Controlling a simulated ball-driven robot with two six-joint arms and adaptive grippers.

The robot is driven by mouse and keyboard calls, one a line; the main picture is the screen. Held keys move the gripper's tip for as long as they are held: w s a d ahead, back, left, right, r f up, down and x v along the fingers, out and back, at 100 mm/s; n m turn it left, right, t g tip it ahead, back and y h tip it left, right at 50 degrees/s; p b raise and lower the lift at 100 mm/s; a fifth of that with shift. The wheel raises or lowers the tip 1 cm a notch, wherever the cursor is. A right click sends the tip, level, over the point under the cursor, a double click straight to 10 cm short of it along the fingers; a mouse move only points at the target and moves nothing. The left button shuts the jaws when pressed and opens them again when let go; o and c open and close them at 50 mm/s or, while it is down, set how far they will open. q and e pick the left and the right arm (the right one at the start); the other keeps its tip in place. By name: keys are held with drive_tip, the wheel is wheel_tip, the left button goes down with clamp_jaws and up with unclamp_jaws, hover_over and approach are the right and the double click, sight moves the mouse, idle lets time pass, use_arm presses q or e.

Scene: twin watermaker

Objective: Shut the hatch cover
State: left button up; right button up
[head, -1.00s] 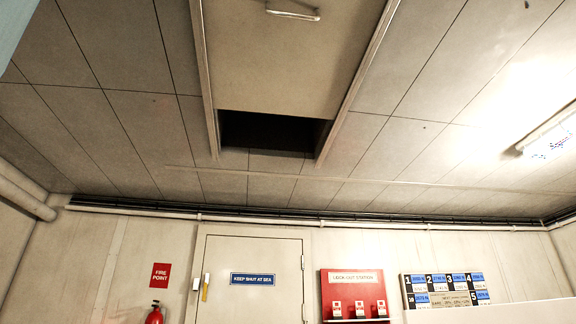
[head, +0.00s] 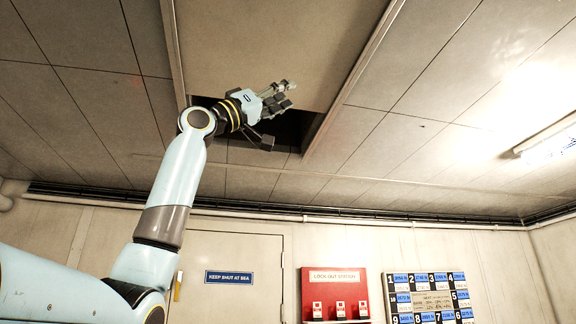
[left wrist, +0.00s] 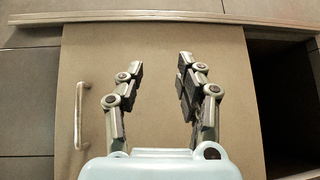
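The hatch cover (head: 270,45) is a flat beige panel in the ceiling, partly open between two long side rails. A dark gap (head: 308,122) shows beyond its far edge. In the left wrist view the cover (left wrist: 155,70) fills the middle, with its pale bar handle (left wrist: 79,115) at the left and the dark opening (left wrist: 287,100) at the right. My left gripper (head: 280,116) is raised near the cover's far edge, partly hiding the gap. Its fingers (left wrist: 155,80) are spread and empty, with the handle outside them. My right gripper is not in view.
A bright ceiling lamp (head: 548,138) is at the right. Below, the back wall has a door with a blue sign (head: 229,277), a red lock-out station (head: 335,294) and a numbered board (head: 430,297). A pipe runs along the wall top.

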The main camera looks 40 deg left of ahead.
use_arm(q)
drive_tip(key=s+d+r+m+g+h+p, duration=0.1)
drive_tip(key=s+d+r+m+g+h, duration=0.15)
drive_tip(key=s+r+m+h, duration=0.4)
drive_tip(key=s+d+r+m+g+h+p, duration=0.1)
drive_tip(key=s+d+r+m+g, duration=0.15)
drive_tip(key=s, duration=0.75)
drive_tip(key=shift+n, duration=0.4)
drive_tip(key=p+x, duration=0.4)
drive_tip(key=x, duration=0.6)
drive_tip(key=shift+a+r+p, duration=0.2)
drive_tip(key=shift+p, duration=0.1)
drive_tip(key=shift+w+d+r, duration=0.2)
drive_tip(key=shift+w+d, duration=0.05)
clamp_jaws()
